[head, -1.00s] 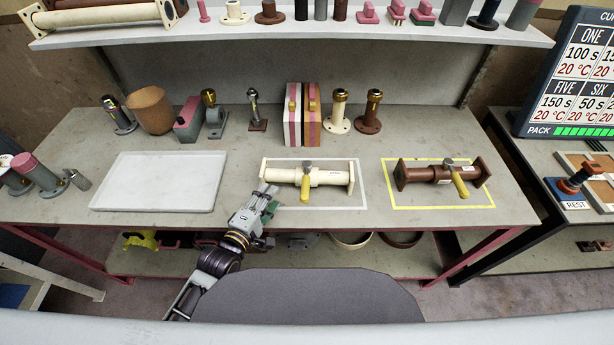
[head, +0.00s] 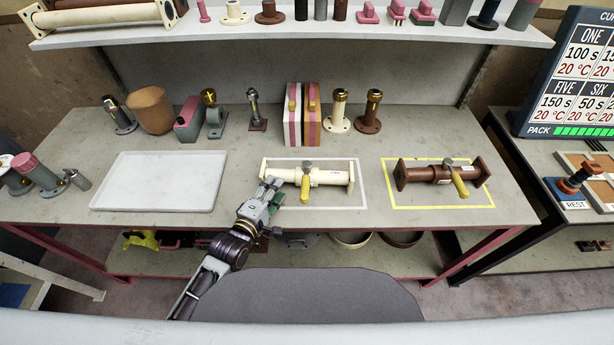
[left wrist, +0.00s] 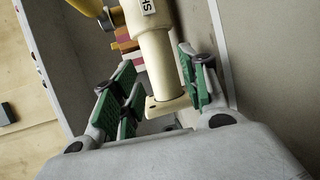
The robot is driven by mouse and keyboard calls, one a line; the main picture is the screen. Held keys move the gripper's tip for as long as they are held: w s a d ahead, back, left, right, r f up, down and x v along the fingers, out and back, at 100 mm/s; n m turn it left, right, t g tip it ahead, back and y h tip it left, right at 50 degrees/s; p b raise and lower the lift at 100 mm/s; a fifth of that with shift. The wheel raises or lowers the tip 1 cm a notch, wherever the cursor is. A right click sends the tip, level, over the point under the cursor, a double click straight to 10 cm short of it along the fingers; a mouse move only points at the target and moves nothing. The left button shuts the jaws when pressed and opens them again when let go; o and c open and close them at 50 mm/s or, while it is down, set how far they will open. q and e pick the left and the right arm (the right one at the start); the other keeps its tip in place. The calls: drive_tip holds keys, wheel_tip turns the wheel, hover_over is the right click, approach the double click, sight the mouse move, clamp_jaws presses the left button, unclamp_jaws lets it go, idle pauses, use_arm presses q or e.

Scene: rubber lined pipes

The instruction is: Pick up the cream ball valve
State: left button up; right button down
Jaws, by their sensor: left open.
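The cream ball valve (head: 330,177) lies on the table inside a white outlined rectangle, with a yellow handle (head: 305,190) pointing toward the front. My left gripper (head: 271,190) is open at the valve's left end, near its square flange. In the left wrist view the cream valve (left wrist: 156,60) runs down between the green-padded fingers of my left gripper (left wrist: 160,85), its flange low between them. Whether the pads touch it I cannot tell. My right gripper is not in view.
A brown valve (head: 430,174) lies in a yellow outlined rectangle (head: 440,206) to the right. A white tray (head: 158,182) lies to the left. Several fittings and a striped pink and brown block (head: 302,115) stand behind. A shelf (head: 290,32) runs above the table.

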use_arm(q)
drive_tip(key=shift+w, duration=0.1)
drive_tip(key=shift+p+x, duration=0.3)
drive_tip(key=shift+x, duration=2.15)
drive_tip(key=c, duration=1)
drive_tip(key=shift+r, duration=0.15)
clamp_jaws()
